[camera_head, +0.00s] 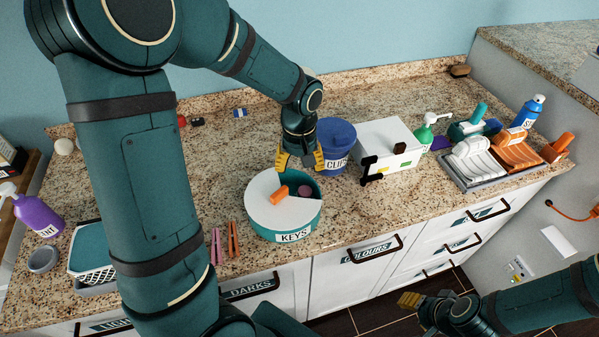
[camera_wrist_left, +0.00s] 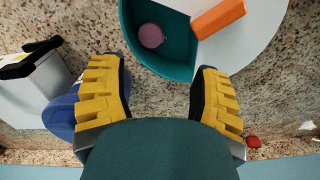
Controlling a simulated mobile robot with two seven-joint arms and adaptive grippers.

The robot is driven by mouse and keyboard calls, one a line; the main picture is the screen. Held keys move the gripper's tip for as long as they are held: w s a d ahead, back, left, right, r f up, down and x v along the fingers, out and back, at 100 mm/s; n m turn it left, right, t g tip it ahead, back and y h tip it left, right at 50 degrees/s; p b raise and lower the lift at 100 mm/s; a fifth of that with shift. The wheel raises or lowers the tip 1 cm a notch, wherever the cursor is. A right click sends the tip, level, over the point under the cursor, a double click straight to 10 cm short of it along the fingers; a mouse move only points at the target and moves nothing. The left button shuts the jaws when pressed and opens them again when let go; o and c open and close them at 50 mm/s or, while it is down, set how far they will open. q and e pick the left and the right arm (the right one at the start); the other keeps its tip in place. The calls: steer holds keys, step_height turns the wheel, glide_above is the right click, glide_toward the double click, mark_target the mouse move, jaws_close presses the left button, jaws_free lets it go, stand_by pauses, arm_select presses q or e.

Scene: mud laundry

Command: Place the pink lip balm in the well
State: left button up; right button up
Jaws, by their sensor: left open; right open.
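The round teal KEYS container (camera_head: 262,228) has a white top (camera_head: 264,210) covering most of it, with an open wedge-shaped well at its back right. A small round pink-mauve item, which looks like the pink lip balm (camera_head: 304,190), lies in that well. The lip balm (camera_wrist_left: 151,36) also shows on the teal floor of the well in the left wrist view. My left gripper (camera_head: 299,164) is open and empty above the far rim of the container, apart from the balm. My right gripper (camera_head: 409,299) is low at the bottom right, away from the counter.
An orange block (camera_head: 280,194) lies on the white top beside the well. A blue CLIPS tub (camera_head: 336,146) stands close to my left gripper's right. A white box (camera_head: 392,142) is further right. Pink and orange pegs (camera_head: 233,239) lie left of the container.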

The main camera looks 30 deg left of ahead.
arm_select(q)
step_height(320, 180, up, 8)
steer(key=shift+p, duration=0.45)
arm_select(e)
steer(key=shift+r, duration=0.6)
arm_select(q)
steer(key=shift+f, duration=0.15)
